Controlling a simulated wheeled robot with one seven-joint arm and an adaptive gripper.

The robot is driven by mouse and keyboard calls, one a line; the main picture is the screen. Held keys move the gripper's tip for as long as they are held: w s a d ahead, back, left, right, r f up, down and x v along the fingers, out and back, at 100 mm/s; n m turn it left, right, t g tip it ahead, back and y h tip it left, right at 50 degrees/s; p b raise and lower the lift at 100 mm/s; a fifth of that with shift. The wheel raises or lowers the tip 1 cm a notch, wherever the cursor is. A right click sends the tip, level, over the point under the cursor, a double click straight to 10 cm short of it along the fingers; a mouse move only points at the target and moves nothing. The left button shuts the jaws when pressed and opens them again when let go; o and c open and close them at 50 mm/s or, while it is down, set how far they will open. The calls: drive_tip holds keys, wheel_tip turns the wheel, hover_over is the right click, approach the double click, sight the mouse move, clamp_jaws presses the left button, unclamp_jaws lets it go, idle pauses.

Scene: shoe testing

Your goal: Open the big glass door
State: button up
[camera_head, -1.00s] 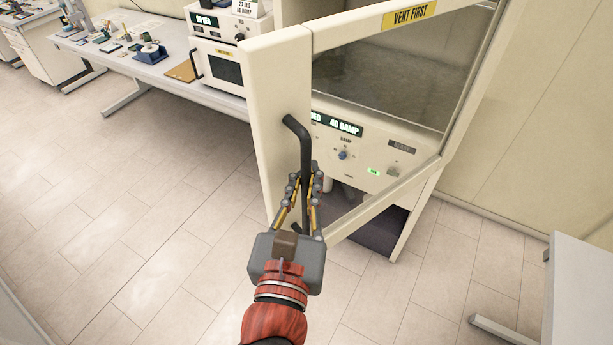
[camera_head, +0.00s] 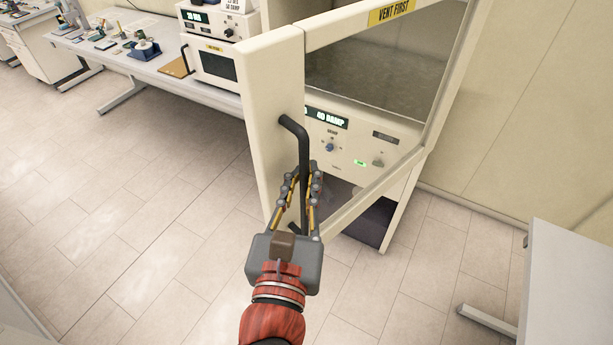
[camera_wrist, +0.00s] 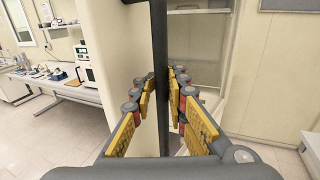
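The big glass door (camera_head: 272,110) has a cream frame and a clear pane (camera_head: 385,65), with a yellow "VENT FIRST" label (camera_head: 391,12) at its top. It stands ajar, swung out from the cream cabinet. Its black bar handle (camera_head: 303,148) is upright and also shows in the wrist view (camera_wrist: 159,40). My gripper (camera_head: 303,180) is closed around the lower part of the handle, one finger on each side. In the wrist view my fingertips (camera_wrist: 164,78) press close to the bar. The handle's lower end is largely hidden by my gripper.
The cabinet's control panel (camera_head: 385,138) shows behind the door. A smaller oven (camera_head: 213,65) and several small items stand on a grey bench (camera_head: 130,65) at the upper left. A grey table (camera_head: 565,285) is at the right. The tiled floor (camera_head: 130,200) at left is clear.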

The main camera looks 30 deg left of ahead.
drive_tip(key=shift+o, duration=0.6)
drive_tip(key=shift+s, duration=0.15)
drive_tip(key=shift+o, duration=1.1)
drive_tip(key=shift+w, duration=0.2)
